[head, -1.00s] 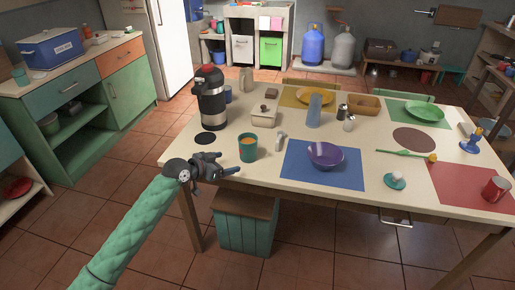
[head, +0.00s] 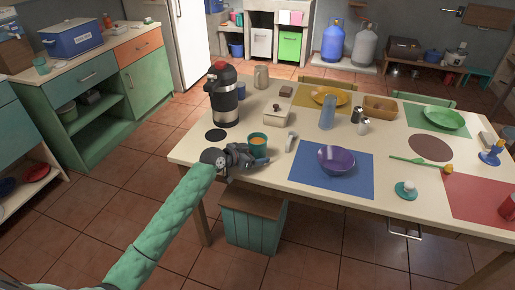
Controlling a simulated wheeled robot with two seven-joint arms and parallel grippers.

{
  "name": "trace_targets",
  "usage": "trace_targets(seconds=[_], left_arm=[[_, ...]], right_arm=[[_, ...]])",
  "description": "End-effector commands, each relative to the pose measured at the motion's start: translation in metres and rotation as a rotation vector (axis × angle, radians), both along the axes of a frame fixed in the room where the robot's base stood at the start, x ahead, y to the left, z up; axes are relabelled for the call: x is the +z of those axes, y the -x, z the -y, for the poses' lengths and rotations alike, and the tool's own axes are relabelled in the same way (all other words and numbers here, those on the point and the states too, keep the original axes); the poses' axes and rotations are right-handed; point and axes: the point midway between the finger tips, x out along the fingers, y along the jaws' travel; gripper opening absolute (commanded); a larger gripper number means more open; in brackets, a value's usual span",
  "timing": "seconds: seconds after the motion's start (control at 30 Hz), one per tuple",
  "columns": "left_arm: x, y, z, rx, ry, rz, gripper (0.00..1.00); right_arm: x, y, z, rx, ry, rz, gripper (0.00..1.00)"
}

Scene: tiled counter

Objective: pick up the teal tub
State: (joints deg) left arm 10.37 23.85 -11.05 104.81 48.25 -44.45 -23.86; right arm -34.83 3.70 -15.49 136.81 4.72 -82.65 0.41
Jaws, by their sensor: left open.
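The teal tub (head: 259,150), a round cup-like vessel with something orange inside, stands upright near the front left edge of the table (head: 330,110). My left gripper (head: 250,157) is open, just to the left and front of the tub, and hides its lower left side. I cannot tell whether a finger touches it. My right gripper is not in view.
A small pale object (head: 290,142) lies right of the tub, beside a blue mat (head: 310,178) with a purple bowl (head: 336,160). A teal crate-like stool (head: 252,222) stands below.

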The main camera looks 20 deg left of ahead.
Motion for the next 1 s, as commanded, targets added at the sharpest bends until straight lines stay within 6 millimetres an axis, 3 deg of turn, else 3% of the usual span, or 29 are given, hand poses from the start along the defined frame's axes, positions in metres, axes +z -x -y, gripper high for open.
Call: trace_targets(seconds=[0.37,0.47,0.67,1.0], left_arm=[[-0.0051,-0.0095,0.0063,0.0,0.0,0.0,0.83],[-0.0051,-0.0094,0.0062,0.0,0.0,0.0,0.69],[-0.0051,-0.0093,0.006,0.0,-0.001,-0.001,0.3],[0.0003,-0.0096,0.0059,-0.001,-0.001,0.002,0.27]], right_arm=[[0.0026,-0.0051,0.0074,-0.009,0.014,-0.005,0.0],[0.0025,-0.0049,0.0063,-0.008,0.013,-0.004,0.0],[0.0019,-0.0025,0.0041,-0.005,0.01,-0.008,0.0],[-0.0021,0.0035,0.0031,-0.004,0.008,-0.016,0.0]])
